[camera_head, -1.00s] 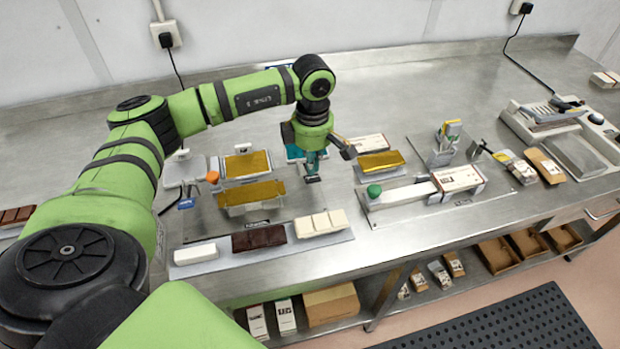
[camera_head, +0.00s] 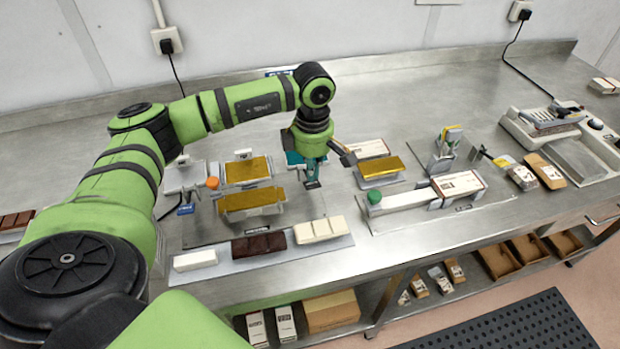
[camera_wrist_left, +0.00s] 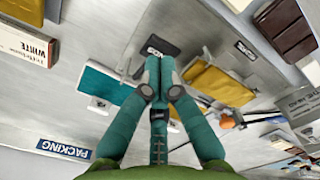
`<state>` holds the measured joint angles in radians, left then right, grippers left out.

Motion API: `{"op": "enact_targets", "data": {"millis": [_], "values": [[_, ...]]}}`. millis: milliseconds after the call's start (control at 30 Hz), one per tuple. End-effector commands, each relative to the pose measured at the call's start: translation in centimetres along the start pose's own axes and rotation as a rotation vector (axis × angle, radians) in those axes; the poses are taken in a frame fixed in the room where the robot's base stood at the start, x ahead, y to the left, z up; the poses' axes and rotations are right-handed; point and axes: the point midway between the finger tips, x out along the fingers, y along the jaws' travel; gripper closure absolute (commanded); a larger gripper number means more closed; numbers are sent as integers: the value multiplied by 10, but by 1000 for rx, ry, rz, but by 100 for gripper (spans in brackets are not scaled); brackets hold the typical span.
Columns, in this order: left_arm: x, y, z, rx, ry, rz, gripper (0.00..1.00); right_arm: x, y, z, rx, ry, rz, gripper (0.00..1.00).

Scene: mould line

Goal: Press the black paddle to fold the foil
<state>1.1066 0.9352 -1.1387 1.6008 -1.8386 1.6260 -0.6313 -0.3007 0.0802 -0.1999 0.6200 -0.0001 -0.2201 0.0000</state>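A small black piece that looks like the paddle (camera_wrist_left: 160,44) lies just beyond my left fingertips in the left wrist view; whether they touch cannot be told. In the head view a dark piece shows at the tips of my left gripper (camera_head: 312,182). Its teal fingers come together and look shut, with nothing clearly held between them. Gold foil (camera_head: 252,200) lies flat on a clear stand left of the gripper, and also shows in the left wrist view (camera_wrist_left: 219,86). A second gold sheet (camera_head: 247,169) lies behind it. My right gripper is out of view.
A front tray holds a white bar (camera_head: 195,260), a dark bar (camera_head: 259,244) and a cream bar (camera_head: 320,229). An orange knob (camera_head: 212,183) stands left of the foil. A third gold piece (camera_head: 380,167) and a green-knobbed fixture (camera_head: 374,197) stand to the right.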

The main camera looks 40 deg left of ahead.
Motion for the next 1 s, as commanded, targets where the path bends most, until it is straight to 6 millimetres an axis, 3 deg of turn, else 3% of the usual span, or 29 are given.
{"op": "enact_targets", "data": {"millis": [433, 1000], "values": [[1, 0, 0, 0, 0, 0, 100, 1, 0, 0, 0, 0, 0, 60], [24, 0, 0, 0, 0, 0, 100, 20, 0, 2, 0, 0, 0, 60]]}}
